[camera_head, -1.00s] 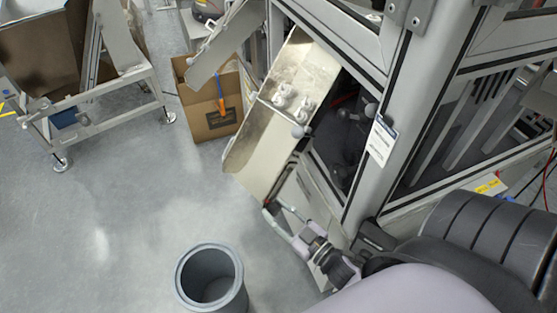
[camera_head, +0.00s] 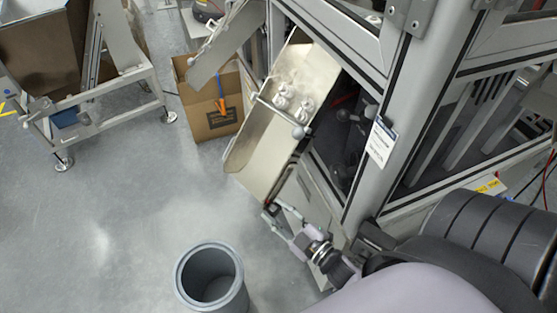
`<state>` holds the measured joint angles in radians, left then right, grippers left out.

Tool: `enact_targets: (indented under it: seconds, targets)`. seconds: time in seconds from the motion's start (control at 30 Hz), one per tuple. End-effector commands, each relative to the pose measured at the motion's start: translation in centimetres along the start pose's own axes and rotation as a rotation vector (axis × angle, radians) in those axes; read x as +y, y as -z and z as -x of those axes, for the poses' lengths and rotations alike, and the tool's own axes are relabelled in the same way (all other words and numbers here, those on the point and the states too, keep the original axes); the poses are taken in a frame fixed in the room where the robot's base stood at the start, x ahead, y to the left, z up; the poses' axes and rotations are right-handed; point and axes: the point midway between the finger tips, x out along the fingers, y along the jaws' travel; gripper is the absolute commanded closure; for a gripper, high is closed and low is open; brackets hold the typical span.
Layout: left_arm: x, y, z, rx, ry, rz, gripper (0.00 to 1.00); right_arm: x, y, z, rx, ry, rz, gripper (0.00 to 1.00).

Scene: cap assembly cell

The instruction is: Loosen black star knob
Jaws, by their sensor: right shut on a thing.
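The black star knob (camera_head: 271,211) shows only as a small dark shape at the lower side of the metal chute (camera_head: 262,150), mostly hidden by my fingers. My right gripper (camera_head: 273,214) reaches in from the lower right, with its fingertips around that dark shape, and is shut on it. The knob's star outline is too small to make out. My left gripper is not in view.
Several white caps (camera_head: 284,94) lie in the chute behind a cross bar. An open grey bin (camera_head: 210,276) stands on the floor below. A cardboard box (camera_head: 212,112) is behind the chute. The machine frame (camera_head: 396,110) rises close on the right.

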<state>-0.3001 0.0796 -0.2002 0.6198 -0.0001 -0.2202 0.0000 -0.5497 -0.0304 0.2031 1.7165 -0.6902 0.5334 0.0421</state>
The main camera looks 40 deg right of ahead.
Motion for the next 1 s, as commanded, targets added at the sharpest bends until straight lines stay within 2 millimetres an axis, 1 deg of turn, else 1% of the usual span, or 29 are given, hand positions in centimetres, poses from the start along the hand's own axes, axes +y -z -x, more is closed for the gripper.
enact_targets:
  seconds: [0.27,0.3,0.6,0.87,1.0]
  targets:
    - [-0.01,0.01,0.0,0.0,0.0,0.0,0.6,-0.03,-0.03,0.02,-0.001,0.001,0.004,0.96]
    - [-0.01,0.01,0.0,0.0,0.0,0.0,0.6,-0.03,-0.04,0.02,-0.001,0.001,0.004,0.67]
    - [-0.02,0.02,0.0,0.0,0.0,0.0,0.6,-0.01,-0.02,0.01,-0.001,0.001,0.002,0.47]
    - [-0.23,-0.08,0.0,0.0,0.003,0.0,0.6,-0.01,-0.02,0.04,0.0,0.001,0.001,0.47]
    - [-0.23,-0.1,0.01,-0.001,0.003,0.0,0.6,-0.04,-0.06,0.97,-0.002,0.001,0.0,0.47]
